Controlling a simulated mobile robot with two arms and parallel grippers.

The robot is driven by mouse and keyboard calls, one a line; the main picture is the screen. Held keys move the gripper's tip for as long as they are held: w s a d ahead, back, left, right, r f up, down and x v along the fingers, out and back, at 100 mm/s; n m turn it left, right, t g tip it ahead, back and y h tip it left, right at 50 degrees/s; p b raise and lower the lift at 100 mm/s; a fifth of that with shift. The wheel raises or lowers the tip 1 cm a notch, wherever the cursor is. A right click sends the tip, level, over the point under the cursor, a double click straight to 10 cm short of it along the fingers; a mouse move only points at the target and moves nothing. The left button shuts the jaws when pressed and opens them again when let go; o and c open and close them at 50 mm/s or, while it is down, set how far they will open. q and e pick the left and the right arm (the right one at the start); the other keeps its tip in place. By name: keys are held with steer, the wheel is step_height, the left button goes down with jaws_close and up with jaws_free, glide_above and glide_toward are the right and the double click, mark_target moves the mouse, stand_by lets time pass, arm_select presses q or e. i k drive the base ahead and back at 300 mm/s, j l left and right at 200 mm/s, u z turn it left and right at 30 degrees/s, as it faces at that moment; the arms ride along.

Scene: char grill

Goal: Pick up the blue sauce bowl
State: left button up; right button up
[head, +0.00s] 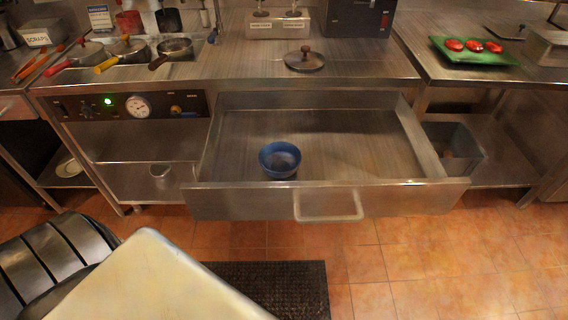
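The blue sauce bowl (280,160) stands upright inside an open metal drawer (345,198), near the drawer's front wall and left of its middle. The bowl looks empty. The drawer is pulled out under the counter, and its handle (328,206) faces me. Neither of my grippers shows in the head view.
Several pans (120,52) sit at the left of the counter (250,60). A round lid (304,60) lies on the counter behind the drawer. A green tray (470,56) with red items is at right. A pale board-like surface (150,280) fills the lower left. A dark mat (270,285) lies on the floor.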

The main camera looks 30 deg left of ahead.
mark_target(279, 159)
steer(key=j+u, duration=0.35)
steer(key=i+j+u, duration=0.1)
steer(key=u, duration=0.3)
steer(key=i+j+u, duration=0.15)
steer(key=u, duration=0.2)
